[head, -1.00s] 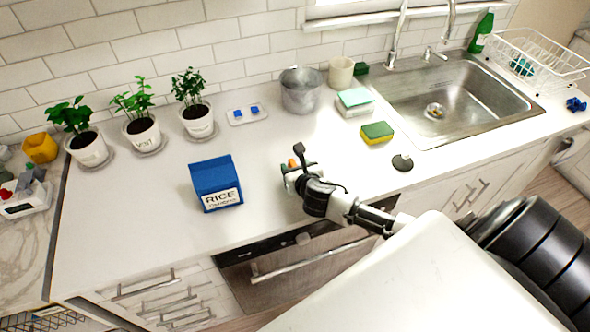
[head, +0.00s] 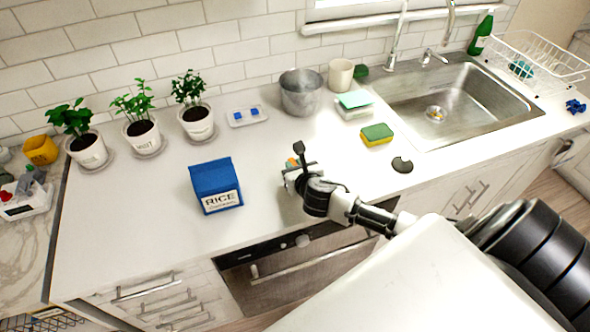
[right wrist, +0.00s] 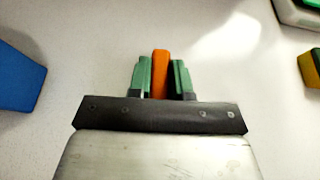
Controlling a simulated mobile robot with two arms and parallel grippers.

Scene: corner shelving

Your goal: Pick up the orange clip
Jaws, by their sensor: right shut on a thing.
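The orange clip (right wrist: 160,75) stands between the two green fingers of my right gripper (right wrist: 160,78) in the right wrist view, and the fingers are shut on it. In the head view only a small orange bit of the clip (head: 293,162) shows beside my right gripper (head: 290,172), which is low over the counter to the right of the rice box. The lower part of the clip is hidden by the gripper. I cannot tell whether the clip touches the counter. My left gripper is not in view.
A blue rice box (head: 214,186) stands just left of the gripper. A yellow-green sponge (head: 377,134) and a dark round item (head: 402,165) lie to the right. A metal pot (head: 301,93) and potted plants stand along the wall. The sink (head: 450,100) is at the right.

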